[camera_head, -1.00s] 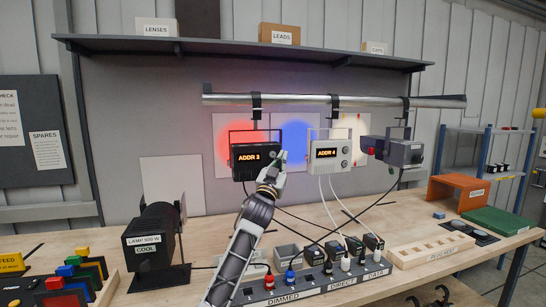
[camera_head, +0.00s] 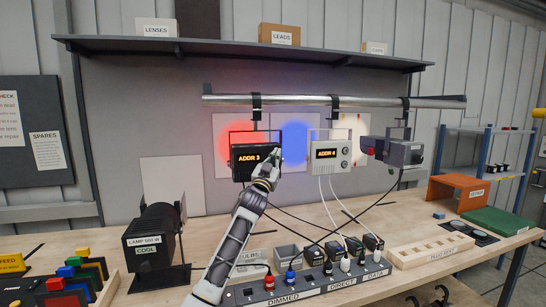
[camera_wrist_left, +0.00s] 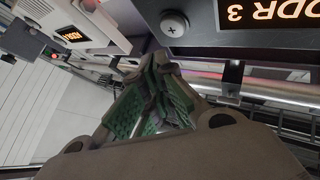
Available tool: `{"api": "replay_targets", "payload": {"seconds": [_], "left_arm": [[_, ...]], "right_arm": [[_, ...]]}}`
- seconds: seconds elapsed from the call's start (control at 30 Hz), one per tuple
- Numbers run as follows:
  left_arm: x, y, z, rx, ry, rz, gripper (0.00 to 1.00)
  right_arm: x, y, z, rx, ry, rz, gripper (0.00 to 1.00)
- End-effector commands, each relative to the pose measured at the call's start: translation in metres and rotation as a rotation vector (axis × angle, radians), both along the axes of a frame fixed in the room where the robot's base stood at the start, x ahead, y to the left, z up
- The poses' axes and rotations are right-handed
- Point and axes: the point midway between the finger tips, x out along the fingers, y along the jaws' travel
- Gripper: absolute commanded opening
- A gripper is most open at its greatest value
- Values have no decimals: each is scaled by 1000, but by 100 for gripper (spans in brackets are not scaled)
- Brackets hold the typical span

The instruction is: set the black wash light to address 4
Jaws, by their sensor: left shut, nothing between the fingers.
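The black wash light (camera_head: 243,163) hangs from the rail, and its display reads ADDR 3. Its display also shows upside down in the left wrist view (camera_wrist_left: 270,14). A round grey knob with a cross mark (camera_wrist_left: 174,24) is on its face there. My left gripper (camera_head: 274,157) is at the right side of the black light's face, shut and empty. In the left wrist view its green-padded fingers (camera_wrist_left: 155,95) are together, apart from the knob in the picture. The gripper hides part of the light's right side in the head view. My right gripper is not clearly visible.
A white light (camera_head: 328,155) reading ADDR 4 hangs just right, and a grey fixture (camera_head: 400,152) hangs farther right. Cables hang down to a socket strip (camera_head: 310,288). A lamp labelled COOL (camera_head: 152,240) stands left on the bench.

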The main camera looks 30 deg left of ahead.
Motion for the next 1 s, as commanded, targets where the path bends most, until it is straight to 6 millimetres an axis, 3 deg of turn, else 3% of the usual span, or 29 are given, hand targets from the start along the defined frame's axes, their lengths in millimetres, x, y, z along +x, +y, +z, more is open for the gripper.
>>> {"api": "replay_targets", "payload": {"seconds": [0.3, 1.0], "left_arm": [[9, 11, 1, 0, -1, 1, 0], [10, 12, 0, 0, 0, 1, 0]], "right_arm": [[-1, 6, 3, 7, 2, 1, 40], [-3, 7, 3, 7, 4, 1, 40]]}}
